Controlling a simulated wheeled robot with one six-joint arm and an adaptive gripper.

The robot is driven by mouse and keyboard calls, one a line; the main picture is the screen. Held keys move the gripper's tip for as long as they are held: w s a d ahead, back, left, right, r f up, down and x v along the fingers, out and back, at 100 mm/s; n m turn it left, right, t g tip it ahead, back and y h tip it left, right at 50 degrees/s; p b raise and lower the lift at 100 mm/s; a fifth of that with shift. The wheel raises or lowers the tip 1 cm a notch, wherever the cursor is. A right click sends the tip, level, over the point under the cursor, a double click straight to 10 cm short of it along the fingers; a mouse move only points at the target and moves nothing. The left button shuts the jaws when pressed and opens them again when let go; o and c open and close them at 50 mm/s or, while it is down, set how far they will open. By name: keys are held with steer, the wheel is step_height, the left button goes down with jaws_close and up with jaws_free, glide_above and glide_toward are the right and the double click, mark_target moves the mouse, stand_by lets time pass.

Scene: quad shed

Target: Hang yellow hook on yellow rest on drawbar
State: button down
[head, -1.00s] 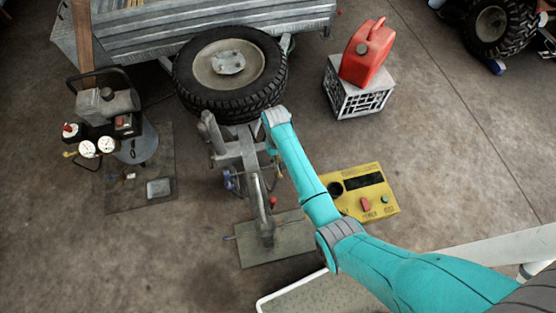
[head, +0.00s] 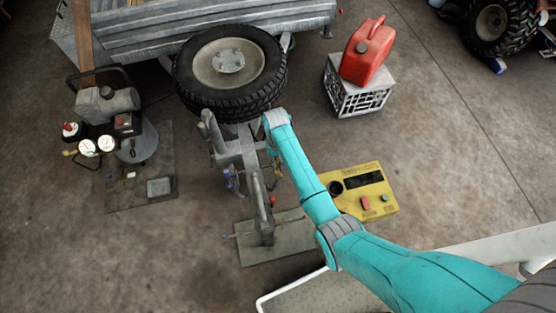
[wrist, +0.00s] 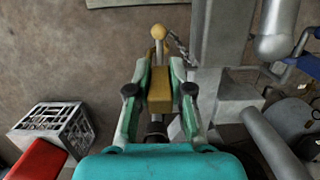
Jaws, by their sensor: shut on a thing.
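In the wrist view my gripper (wrist: 159,75) is shut on a yellow block-shaped piece, which I take to be the yellow hook's grip (wrist: 159,92). Beyond the fingertips a short stem rises to a yellow rounded end (wrist: 158,31); I cannot tell for certain whether it is part of the held piece. A chain (wrist: 179,45) runs beside it towards the grey drawbar (wrist: 212,40). In the head view the drawbar (head: 252,160) stands left of my arm, and my gripper is mostly hidden.
The trailer wheel (head: 229,63) is behind the drawbar. An air compressor (head: 110,125) stands at left. A red fuel can (head: 369,50) sits on a grey crate (head: 352,97). A yellow control box (head: 362,190) lies right of my arm. The floor at lower left is clear.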

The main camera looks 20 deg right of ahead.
steer(key=shift+f, duration=1.05)
steer(key=c, duration=1)
jaws_free()
steer(key=shift+o, duration=0.4)
steer(key=o, duration=0.4)
steer(key=shift+o, duration=0.2)
steer(key=shift+r, duration=4.45)
